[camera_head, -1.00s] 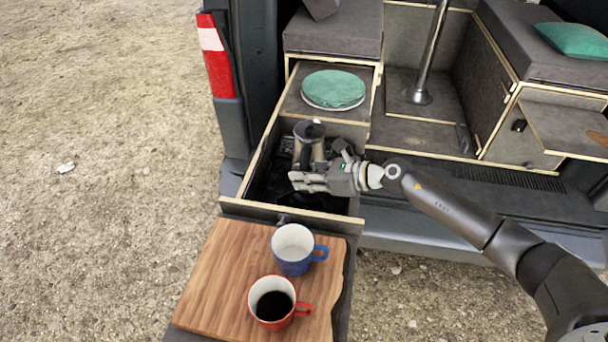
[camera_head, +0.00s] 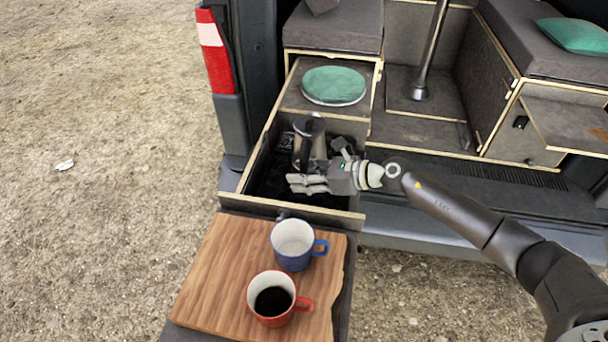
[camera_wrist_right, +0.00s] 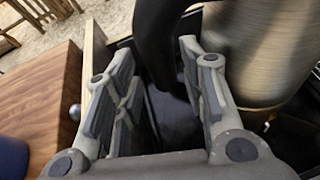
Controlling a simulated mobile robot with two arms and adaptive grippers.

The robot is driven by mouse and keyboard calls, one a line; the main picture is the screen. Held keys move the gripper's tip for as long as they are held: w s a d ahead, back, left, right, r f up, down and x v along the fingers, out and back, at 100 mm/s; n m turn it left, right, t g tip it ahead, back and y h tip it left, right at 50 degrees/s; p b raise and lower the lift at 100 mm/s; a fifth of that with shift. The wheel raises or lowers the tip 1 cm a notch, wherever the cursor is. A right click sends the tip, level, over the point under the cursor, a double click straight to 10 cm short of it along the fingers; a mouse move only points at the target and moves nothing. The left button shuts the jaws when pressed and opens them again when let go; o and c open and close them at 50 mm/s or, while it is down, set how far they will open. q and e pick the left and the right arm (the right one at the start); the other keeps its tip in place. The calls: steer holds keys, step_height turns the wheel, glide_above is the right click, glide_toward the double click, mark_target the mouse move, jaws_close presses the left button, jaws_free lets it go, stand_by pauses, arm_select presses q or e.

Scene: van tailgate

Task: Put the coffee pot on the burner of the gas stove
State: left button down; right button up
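The coffee pot (camera_head: 308,140) is a steel pot with a black handle and stands upright in the open drawer. In the right wrist view, its brushed body (camera_wrist_right: 265,50) fills the upper right. My right gripper (camera_head: 292,184) is in front of the pot, above the drawer. Its fingers (camera_wrist_right: 160,95) are apart with nothing clamped between them. The black handle (camera_wrist_right: 158,42) shows in the gap between the fingers, close to the right finger; I cannot tell if they touch. Dark parts lie around the pot's base, but I cannot make out the stove's burner. My left gripper is out of view.
The drawer front (camera_head: 290,211) borders a wooden board (camera_head: 222,275) with a blue mug (camera_head: 292,246) and a red mug of dark liquid (camera_head: 272,300). A metal post (camera_head: 430,55) stands at the right.

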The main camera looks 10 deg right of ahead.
steer(key=shift+r, duration=0.15)
steer(key=shift+r+p, duration=0.6)
steer(key=shift+p, duration=0.05)
steer(key=shift+d, duration=0.35)
steer(key=b+v, duration=0.4)
steer(key=v, duration=0.7)
steer(key=shift+s+r, duration=0.2)
steer(key=shift+s, duration=0.1)
